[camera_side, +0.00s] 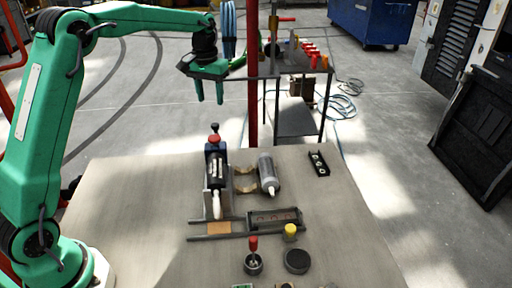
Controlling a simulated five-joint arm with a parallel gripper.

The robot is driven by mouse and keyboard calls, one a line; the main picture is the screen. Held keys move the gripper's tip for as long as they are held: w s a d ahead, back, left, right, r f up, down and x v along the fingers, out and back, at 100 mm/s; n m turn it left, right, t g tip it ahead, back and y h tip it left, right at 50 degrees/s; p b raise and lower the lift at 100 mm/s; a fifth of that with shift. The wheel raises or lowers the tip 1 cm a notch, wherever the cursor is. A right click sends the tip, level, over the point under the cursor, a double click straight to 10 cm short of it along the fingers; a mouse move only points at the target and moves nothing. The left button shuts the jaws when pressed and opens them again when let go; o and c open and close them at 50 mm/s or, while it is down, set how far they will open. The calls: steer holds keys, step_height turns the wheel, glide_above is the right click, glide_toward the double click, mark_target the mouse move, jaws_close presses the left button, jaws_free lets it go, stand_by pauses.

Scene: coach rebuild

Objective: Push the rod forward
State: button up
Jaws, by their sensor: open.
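My gripper (209,92) is green and hangs fingers-down at the upper middle, apart from everything on the work table. Its two fingers are spread with nothing between them. A short rod with a red tip (253,244) stands roughly upright in a round dark base (253,263) near the table's front. A black cylinder (216,170) with a red knob (214,139) at its far end and a white rod-like tip (217,207) at its near end sits in a metal bracket. I cannot tell which of these is the task's rod.
The work table (130,200) also holds a grey cylinder (267,172), a display box (274,218), a yellow knob (290,230), a black disc (297,261) and a small black strip (319,164). Its left part is mostly clear. A red post (252,60) stands behind the table.

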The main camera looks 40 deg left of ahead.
mark_target(215, 124)
steer(key=shift+w+a+f, duration=0.25)
steer(key=shift+w+f, duration=0.2)
steer(key=shift+f, duration=0.1)
steer(key=shift+w+a+f, duration=0.2)
steer(key=shift+w+f, duration=0.2)
steer(key=shift+f, duration=0.15)
steer(key=shift+f, duration=3.9)
jaws_close()
